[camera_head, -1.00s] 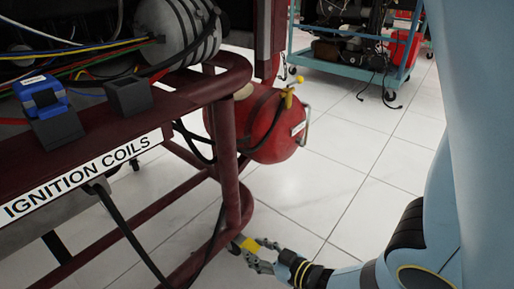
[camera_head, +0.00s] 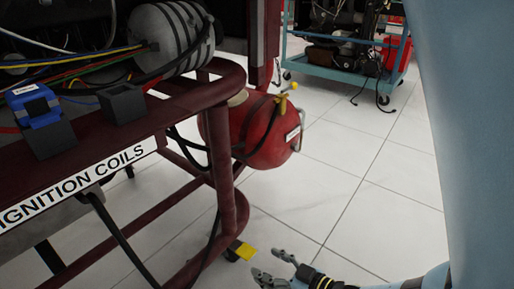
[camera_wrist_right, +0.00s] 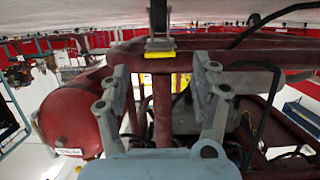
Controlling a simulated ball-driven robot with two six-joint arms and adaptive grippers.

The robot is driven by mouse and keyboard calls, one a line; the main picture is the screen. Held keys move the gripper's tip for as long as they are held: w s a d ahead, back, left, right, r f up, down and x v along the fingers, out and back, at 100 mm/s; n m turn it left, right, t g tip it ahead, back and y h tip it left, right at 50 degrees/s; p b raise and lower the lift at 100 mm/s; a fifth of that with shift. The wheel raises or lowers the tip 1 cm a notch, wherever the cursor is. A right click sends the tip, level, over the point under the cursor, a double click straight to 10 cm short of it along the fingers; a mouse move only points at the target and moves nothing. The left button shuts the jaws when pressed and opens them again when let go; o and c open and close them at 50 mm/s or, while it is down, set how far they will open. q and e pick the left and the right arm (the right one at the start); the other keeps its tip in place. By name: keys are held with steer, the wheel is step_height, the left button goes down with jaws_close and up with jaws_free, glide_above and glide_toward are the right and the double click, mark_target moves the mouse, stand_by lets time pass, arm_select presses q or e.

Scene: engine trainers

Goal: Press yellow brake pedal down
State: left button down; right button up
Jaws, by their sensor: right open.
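The yellow brake pedal (camera_head: 244,251) sticks out low at the foot of the dark red frame's corner, near the floor. In the right wrist view a yellow plate (camera_wrist_right: 158,54) on a metal bracket, which looks like the same pedal, shows beyond and between my fingertips. My right gripper (camera_head: 268,267) is open and empty, low over the floor, just right of and below the pedal in the head view. A gap shows between them there. In the right wrist view both fingers of the gripper (camera_wrist_right: 160,75) are spread apart. My left gripper is not in view.
The dark red engine stand (camera_head: 229,190) fills the left side, with a black cable hanging by its corner post. A red tank (camera_head: 264,132) sits behind the post. A blue cart (camera_head: 345,64) stands at the back. The tiled floor (camera_head: 340,215) right of the stand is clear.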

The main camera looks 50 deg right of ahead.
steer(key=v, duration=0.6)
steer(key=shift+s, duration=0.2)
